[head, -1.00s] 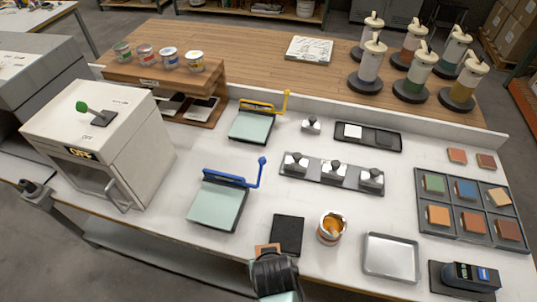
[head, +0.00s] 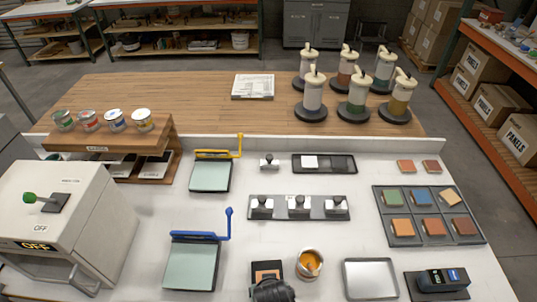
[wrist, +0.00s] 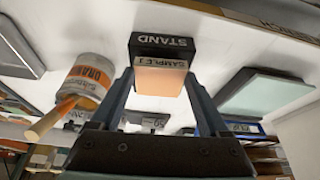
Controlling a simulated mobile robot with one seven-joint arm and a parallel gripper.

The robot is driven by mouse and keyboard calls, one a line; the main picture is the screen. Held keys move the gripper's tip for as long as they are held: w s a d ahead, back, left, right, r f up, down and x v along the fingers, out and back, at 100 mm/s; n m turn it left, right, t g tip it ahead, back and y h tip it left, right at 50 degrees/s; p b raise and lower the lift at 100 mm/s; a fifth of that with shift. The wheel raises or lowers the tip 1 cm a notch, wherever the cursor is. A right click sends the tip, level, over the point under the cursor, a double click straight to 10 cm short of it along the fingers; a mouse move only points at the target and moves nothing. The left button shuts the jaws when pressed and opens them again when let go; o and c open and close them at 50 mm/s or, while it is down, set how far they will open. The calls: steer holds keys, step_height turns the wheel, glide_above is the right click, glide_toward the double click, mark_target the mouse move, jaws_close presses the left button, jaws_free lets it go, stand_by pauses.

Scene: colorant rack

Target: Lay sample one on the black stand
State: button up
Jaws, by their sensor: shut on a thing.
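The sample one tile (head: 267,275) is orange-brown. In the wrist view the tile (wrist: 158,80), with a "SAMPLE 1" tag, sits between the two fingers of my gripper (wrist: 160,88), which is shut on it. The black stand (head: 263,265) shows in the head view around the tile's far edge. Its "STAND" label (wrist: 162,42) shows just beyond the tile in the wrist view. I cannot tell whether the tile touches the stand or hovers over it. My gripper (head: 270,286) is at the bottom of the head view, hiding the near part of the stand.
An open paint can (head: 309,263) with orange paint stands just right of the stand. A metal tray (head: 370,279) lies farther right. A blue-handled board (head: 192,262) is to the left. A row of weights on a dark base (head: 299,217) lies behind, with clear white bench between.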

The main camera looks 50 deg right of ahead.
steer(key=shift+f, duration=0.55)
steer(key=shift+f, duration=0.2)
steer(key=o, duration=1.2)
steer(key=shift+r, duration=0.15)
steer(key=v, duration=1.2)
steer(key=shift+b, duration=0.4)
